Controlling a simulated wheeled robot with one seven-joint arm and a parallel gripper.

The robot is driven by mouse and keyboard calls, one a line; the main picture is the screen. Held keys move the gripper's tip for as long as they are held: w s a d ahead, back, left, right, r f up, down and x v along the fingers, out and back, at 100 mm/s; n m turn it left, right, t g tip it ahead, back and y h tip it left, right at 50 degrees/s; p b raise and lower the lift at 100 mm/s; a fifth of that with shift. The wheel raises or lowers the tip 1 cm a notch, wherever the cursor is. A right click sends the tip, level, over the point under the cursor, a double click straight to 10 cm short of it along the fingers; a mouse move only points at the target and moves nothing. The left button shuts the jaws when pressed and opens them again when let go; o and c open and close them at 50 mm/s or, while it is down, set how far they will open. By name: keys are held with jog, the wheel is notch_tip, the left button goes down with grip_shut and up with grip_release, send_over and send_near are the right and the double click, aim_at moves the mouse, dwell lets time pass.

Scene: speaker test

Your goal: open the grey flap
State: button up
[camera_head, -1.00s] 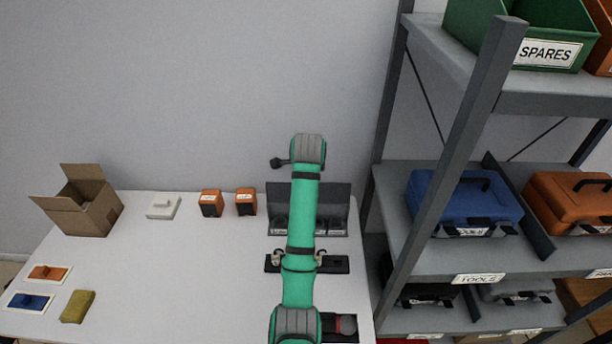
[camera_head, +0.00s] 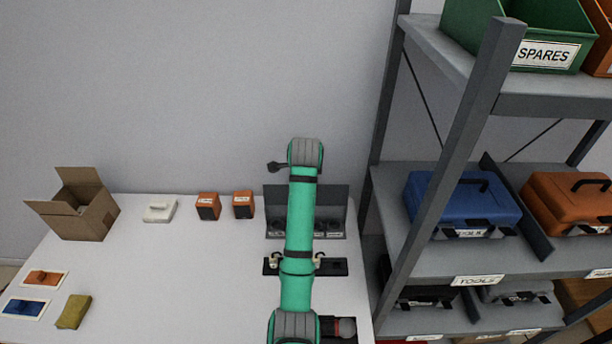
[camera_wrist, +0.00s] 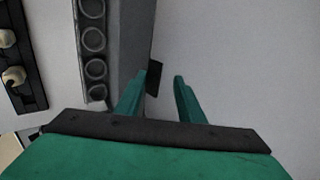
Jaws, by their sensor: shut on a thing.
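The grey flap (camera_head: 334,200) stands up behind a row of round sockets (camera_head: 333,232) at the back right of the table, partly hidden by my arm. In the wrist view the flap (camera_wrist: 132,42) runs beside the sockets (camera_wrist: 93,40), with a small dark tab (camera_wrist: 154,78) at its edge. My gripper (camera_wrist: 165,80) has its two green fingers on either side of this tab, close together. The exact contact is hard to see.
A dark strip with light knobs (camera_head: 333,267) lies in front of the sockets. Two orange boxes (camera_head: 243,205), a white block (camera_head: 160,210) and an open carton (camera_head: 85,222) stand to the left. A shelf upright (camera_head: 440,190) rises close on the right. The table's middle is clear.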

jog(key=v, duration=1.1)
jog(key=shift+w+d, duration=0.1)
jog(key=shift+w, duration=0.05)
